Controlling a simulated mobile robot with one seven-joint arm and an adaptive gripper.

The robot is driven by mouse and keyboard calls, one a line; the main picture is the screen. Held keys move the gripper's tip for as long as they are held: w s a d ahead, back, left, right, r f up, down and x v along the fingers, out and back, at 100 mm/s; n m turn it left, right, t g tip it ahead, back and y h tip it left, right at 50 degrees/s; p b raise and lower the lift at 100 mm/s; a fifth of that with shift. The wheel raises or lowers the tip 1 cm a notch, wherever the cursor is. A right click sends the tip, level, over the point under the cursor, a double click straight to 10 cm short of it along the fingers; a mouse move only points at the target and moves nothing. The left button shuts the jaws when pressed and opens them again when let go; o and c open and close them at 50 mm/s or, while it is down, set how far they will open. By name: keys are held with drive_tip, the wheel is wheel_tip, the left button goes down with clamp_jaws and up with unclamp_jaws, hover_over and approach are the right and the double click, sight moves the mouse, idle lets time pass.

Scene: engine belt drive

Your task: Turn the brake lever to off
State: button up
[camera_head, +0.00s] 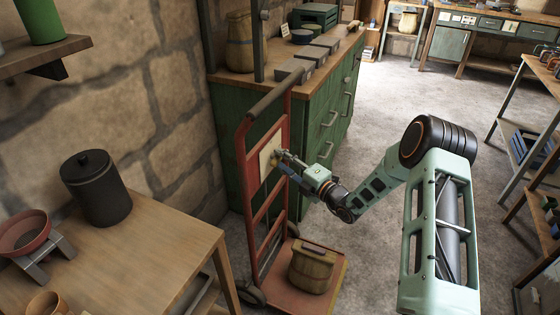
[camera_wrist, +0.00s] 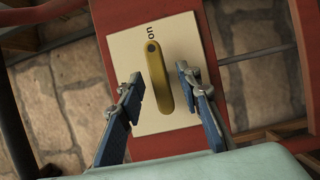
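The brake lever (camera_wrist: 160,80) is a yellow bar on a cream plate (camera_wrist: 122,48). In the wrist view its round pivot end is at the top, beside the word "on", and the bar points down and slightly right. No "off" mark shows. The plate is on the red hand truck (camera_head: 243,165), and it also shows in the head view (camera_head: 267,151). My gripper (camera_wrist: 160,77) is open, with one blue finger on each side of the lever and visible gaps on both sides. In the head view my gripper (camera_head: 281,158) is at the plate and hides the lever.
A green cabinet (camera_head: 318,130) stands right behind the truck. A wooden table (camera_head: 150,250) with a black canister (camera_head: 97,188) is at the left. Open floor (camera_head: 400,100) lies behind my arm.

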drive_tip(key=shift+w+a, duration=0.4)
drive_tip(key=shift+a, duration=0.05)
clamp_jaws()
